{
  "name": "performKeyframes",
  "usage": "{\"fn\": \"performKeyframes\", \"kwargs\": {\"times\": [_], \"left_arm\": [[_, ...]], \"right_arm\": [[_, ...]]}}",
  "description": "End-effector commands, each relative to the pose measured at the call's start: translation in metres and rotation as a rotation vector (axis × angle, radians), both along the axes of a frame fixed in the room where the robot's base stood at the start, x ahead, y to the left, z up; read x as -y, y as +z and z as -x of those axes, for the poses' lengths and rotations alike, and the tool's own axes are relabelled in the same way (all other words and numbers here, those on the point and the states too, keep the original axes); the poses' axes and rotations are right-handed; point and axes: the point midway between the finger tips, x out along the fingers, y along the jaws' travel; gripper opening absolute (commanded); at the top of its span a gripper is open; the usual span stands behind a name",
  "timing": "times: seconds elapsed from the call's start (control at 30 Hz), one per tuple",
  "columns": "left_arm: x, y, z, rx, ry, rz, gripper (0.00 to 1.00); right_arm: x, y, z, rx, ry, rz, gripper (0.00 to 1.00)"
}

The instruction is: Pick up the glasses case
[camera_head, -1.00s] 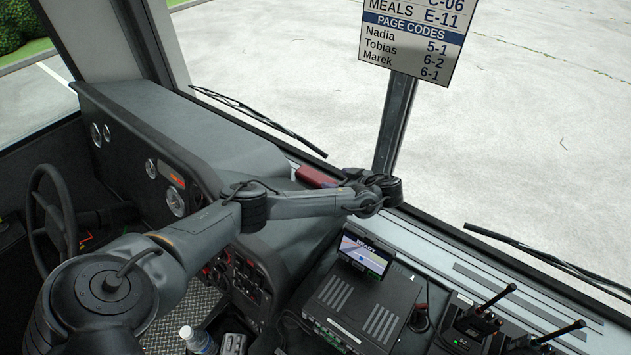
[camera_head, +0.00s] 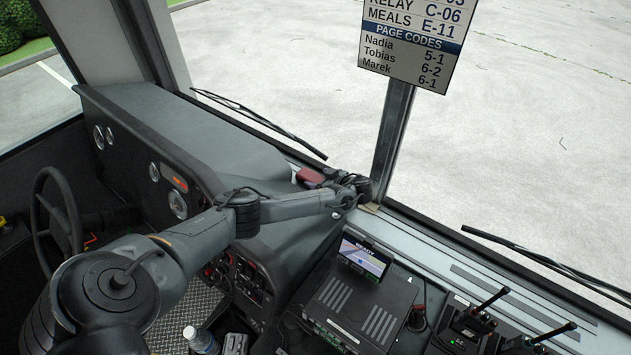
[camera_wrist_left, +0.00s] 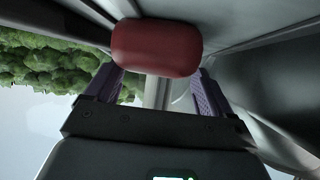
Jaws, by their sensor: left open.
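The glasses case is dark red with rounded ends. In the head view the case (camera_head: 309,177) lies on the dash ledge by the windscreen, at the foot of the centre pillar, partly hidden by my left arm. In the left wrist view the case (camera_wrist_left: 157,47) is close, across the gap between the fingers. My left gripper (camera_wrist_left: 155,88) is open, its purple-grey fingers apart on either side below the case. I cannot tell whether they touch it. In the head view the fingers are hidden behind the wrist. My right gripper is not in view.
The windscreen pillar (camera_head: 393,140) with a printed code sign (camera_head: 411,45) stands just right of the case. A small screen (camera_head: 364,254) and a black radio box (camera_head: 362,308) sit in front. Handheld radios (camera_head: 478,318) stand at the lower right. A steering wheel (camera_head: 57,222) is at left.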

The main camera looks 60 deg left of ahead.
Motion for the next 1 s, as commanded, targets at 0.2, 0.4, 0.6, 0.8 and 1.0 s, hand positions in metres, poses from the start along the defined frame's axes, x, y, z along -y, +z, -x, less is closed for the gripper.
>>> {"fn": "performKeyframes", "kwargs": {"times": [0.2,0.4,0.6,0.8,1.0], "left_arm": [[0.0,0.0,0.0,0.0,0.0,0.0,0.82],[0.0,0.0,0.0,0.0,0.0,0.0,0.51],[0.0,0.0,0.0,0.0,0.0,0.0,0.37],[0.0,0.001,0.0,0.0,0.0,0.0,0.37],[0.0,0.012,-0.001,0.003,-0.001,-0.001,0.37]], "right_arm": [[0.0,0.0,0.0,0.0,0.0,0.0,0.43],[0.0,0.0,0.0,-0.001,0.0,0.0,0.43],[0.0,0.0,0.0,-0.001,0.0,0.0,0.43],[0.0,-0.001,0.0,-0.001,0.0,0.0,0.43],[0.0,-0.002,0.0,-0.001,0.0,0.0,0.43]]}}
